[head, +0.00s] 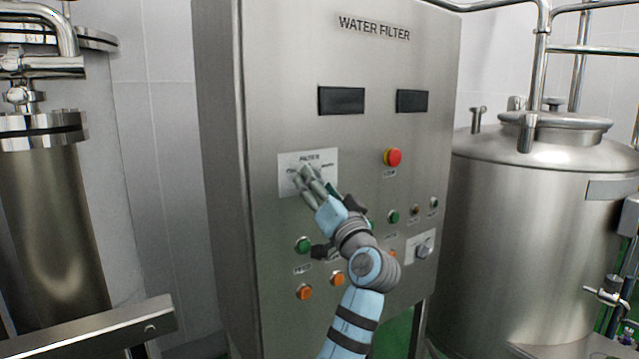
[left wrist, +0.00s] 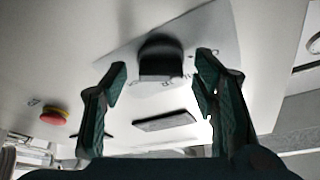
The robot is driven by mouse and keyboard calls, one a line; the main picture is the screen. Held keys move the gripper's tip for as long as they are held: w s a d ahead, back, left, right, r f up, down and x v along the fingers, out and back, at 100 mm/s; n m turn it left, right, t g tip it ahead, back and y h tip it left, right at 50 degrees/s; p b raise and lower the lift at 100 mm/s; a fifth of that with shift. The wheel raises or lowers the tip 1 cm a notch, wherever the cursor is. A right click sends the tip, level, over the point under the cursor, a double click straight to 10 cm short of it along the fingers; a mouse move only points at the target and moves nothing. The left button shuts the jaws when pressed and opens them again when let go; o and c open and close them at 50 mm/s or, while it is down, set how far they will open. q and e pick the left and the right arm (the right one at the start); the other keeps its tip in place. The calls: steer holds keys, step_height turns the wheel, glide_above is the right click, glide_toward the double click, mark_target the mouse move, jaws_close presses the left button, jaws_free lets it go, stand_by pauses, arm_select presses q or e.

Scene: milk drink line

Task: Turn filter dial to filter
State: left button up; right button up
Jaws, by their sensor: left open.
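The filter dial (left wrist: 160,58) is a dark knob on a white label plate (left wrist: 215,35) in the left wrist view. In the head view the plate marked FILTER (head: 286,161) is on the steel cabinet front, and my gripper hides the dial there. My left gripper (head: 307,174) is at the plate, its fingers pointing at the panel. In the left wrist view my left gripper (left wrist: 163,77) is open, with one finger on each side of the dial and visible gaps between. Which mark the dial points to cannot be read. My right gripper is not in view.
The WATER FILTER cabinet (head: 285,60) carries a red stop button (head: 393,157), two dark displays (head: 341,100), green and orange buttons (head: 304,245) and another rotary switch (head: 423,250). A steel tank (head: 530,240) stands at right. A steel cylinder (head: 45,220) stands at left.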

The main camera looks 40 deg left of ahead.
arm_select(q)
steer(key=shift+s+a, duration=0.15)
steer(key=c, duration=1.2)
steer(key=shift+o, duration=0.2)
steer(key=m+h+p, duration=0.1)
steer(key=m+p, duration=0.1)
steer(key=m, duration=0.2)
steer(key=m+h+p, duration=0.2)
steer(key=m, duration=0.3)
steer(key=m+t+h+p, duration=0.1)
steer(key=m+h+p, duration=0.1)
steer(key=m, duration=0.2)
steer(key=shift+s+r+m, duration=0.15)
steer(key=shift+r+m, duration=0.15)
steer(key=shift+r, duration=0.1)
steer(key=o, duration=1.2)
steer(key=shift+c, duration=0.2)
